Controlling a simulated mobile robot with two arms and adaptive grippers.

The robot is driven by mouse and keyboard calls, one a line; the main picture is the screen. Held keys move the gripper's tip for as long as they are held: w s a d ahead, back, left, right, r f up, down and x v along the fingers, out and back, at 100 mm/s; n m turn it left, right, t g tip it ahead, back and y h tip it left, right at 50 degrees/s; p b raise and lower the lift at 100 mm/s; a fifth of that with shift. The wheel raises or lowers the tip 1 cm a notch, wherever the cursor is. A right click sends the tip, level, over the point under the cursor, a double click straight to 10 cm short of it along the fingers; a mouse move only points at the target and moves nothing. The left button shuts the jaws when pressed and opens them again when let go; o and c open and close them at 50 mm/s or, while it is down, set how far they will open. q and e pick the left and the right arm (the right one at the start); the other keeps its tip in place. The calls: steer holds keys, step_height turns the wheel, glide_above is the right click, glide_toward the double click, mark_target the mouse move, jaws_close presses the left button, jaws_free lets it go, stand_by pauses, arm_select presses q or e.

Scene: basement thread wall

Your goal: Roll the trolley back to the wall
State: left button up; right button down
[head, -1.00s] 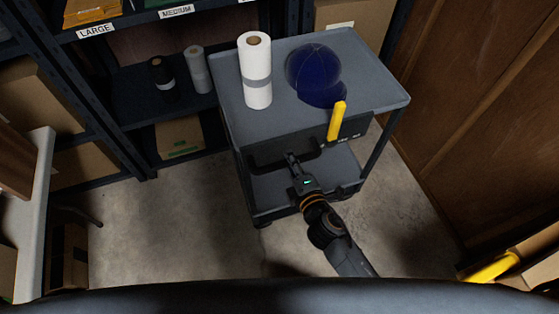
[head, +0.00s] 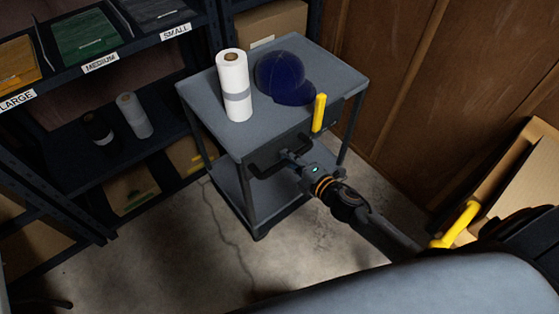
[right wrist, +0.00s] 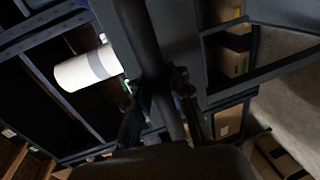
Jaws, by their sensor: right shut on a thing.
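The grey trolley (head: 215,110) stands near the corner by the shelving and the wooden wall. On its top are a white roll with a grey band (head: 234,88), a dark blue cap (head: 283,78) and a yellow upright handle (head: 319,113) at the front edge. My right gripper (head: 287,157) is shut on the trolley's dark handle bar (head: 262,171). In the right wrist view the bar (right wrist: 143,40) runs between the fingers (right wrist: 160,98). The white roll (right wrist: 88,68) also shows there. My left gripper is out of view.
Dark shelving (head: 100,65) with labelled bins, two small rolls and boxes stands at the left. A cardboard box (head: 270,25) is behind the trolley. The wooden wall (head: 410,80) is at the right, with an open carton (head: 500,190) by it. Concrete floor (head: 185,240) is bare in front.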

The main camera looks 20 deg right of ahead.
steer(key=shift+s+d+f, duration=0.15)
steer(key=shift+s+f, duration=0.05)
steer(key=shift+f, duration=0.1)
steer(key=c, duration=1.2)
jaws_free()
steer(key=shift+d+r, duration=0.1)
steer(key=shift+r, duration=0.15)
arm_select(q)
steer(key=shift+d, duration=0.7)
arm_select(e)
steer(key=v, duration=1.2)
